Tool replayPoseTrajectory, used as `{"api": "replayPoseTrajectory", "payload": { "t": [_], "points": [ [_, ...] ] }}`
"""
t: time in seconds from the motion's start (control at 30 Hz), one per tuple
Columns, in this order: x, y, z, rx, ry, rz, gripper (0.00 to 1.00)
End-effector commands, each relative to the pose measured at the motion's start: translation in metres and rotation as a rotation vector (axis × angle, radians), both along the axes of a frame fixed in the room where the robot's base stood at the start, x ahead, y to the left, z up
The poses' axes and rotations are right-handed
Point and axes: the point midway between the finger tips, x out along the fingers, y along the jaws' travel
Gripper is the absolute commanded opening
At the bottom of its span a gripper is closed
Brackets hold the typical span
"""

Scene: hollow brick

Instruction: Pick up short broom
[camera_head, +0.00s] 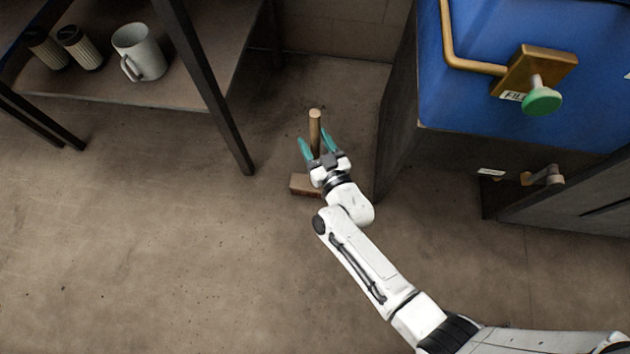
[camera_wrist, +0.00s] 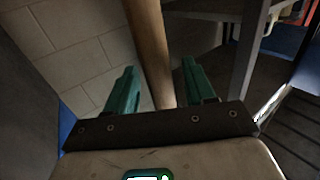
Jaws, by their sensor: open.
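The short broom stands on the floor in the head view, its wooden handle (camera_head: 315,124) upright and its brown block head (camera_head: 303,185) low down, partly hidden behind my gripper. My gripper (camera_head: 318,142) is open, with its two green fingers on either side of the handle in that view. In the wrist view the handle (camera_wrist: 150,45) runs down from the top edge between the open fingers of my gripper (camera_wrist: 157,85). I cannot tell whether either finger touches it.
A dark shelf (camera_head: 110,95) at the upper left holds a white mug (camera_head: 139,52) and two ribbed cups (camera_head: 80,47). Its leg (camera_head: 222,120) stands left of the broom. A blue-topped cabinet (camera_head: 450,100) stands close on the right. The floor (camera_head: 150,240) in front is clear.

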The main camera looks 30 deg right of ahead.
Motion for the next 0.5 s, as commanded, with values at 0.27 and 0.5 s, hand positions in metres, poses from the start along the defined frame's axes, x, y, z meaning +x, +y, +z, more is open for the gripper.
{"api": "replayPoseTrajectory", "payload": {
  "t": [0.27,0.5],
  "points": [
    [-0.0004,0.0002,0.0,0.0,0.001,0.001,0.41],
    [-0.0006,0.0003,0.0,0.0,0.001,0.001,0.18]
  ]
}}
